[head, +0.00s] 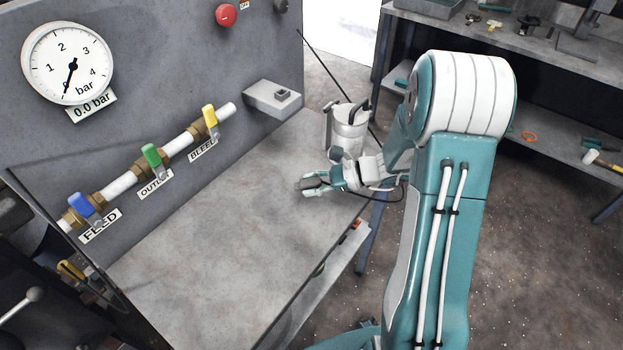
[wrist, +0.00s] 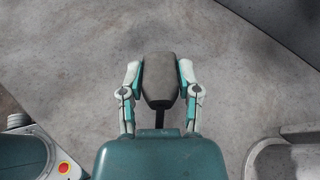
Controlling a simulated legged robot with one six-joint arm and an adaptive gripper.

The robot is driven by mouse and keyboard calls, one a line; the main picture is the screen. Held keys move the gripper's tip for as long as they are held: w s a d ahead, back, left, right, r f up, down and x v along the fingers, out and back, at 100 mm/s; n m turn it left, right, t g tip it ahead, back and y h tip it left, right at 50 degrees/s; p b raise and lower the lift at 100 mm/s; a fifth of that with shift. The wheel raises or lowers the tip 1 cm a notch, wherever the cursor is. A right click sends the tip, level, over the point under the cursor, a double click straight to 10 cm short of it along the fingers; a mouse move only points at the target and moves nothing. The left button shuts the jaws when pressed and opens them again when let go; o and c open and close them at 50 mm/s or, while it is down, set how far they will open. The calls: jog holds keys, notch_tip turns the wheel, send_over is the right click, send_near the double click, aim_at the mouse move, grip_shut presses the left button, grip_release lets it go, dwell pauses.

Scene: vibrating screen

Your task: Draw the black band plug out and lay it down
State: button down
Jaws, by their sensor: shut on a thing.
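My gripper (head: 310,187) is over the right part of the grey bench top (head: 215,225), pointing left. In the wrist view its two fingers (wrist: 160,78) are shut on the sides of a dark grey, tapered piece (wrist: 159,70), which I take to be the plug. The piece also shows between the fingers in the head view (head: 314,183). I cannot make out a separate black band on it, nor whether it touches the bench.
A panel with a gauge (head: 68,63), a red button (head: 228,15) and a valve pipe (head: 180,145) stands along the bench's back left. Most of the bench top is clear. A shelf with tools (head: 540,110) is at the right.

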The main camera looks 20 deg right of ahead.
aim_at(312, 203)
jog(key=shift+d+f, duration=0.1)
jog(key=shift+f, duration=2.3)
jog(key=shift+c, duration=1.2)
grip_release()
jog(key=v, duration=1.2)
jog(key=shift+d, duration=0.1)
